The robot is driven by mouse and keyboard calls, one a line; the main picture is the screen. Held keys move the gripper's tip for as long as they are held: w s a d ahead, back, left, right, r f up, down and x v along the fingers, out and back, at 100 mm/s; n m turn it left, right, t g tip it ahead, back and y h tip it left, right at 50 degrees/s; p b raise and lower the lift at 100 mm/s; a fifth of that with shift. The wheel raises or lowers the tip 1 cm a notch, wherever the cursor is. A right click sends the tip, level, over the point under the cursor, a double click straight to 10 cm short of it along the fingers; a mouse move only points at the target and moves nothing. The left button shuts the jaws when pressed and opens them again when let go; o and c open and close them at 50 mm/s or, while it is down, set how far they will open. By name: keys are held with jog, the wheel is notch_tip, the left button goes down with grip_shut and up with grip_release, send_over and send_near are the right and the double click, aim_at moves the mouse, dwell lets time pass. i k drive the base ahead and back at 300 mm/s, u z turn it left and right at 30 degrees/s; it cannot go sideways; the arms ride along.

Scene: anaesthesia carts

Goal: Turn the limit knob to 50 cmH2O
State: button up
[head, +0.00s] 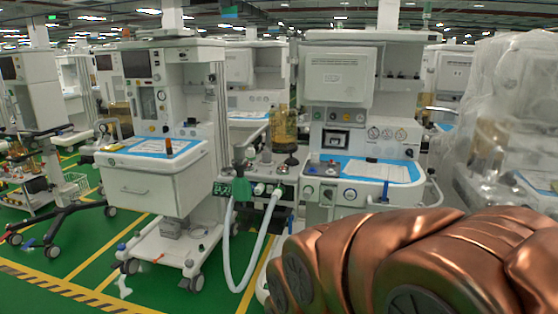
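An anaesthesia machine (365,115) stands right of centre in the head view. Its front edge carries several small round knobs or dials, including a left front dial (309,190) and a right front dial (350,194). A dark knob (291,160) sits by the absorber canister (284,128) on its left side. I cannot tell which of these is the limit knob, and no scale or setting is readable. Copper-coloured rounded links, apparently my arm, fill the lower right. They hide the machine's lower part. My gripper's fingers are not in view.
Another white cart (150,184) with a drawer stands to the left. Pale hoses (228,250) hang between the two machines. A plastic-wrapped machine (510,110) is close on the right.

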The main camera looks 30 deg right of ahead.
aim_at(266, 155)
jog(key=u, duration=0.05)
jog(key=k, duration=0.6)
jog(key=z, duration=1.25)
jog(key=i, duration=1.2)
jog(key=u, duration=0.15)
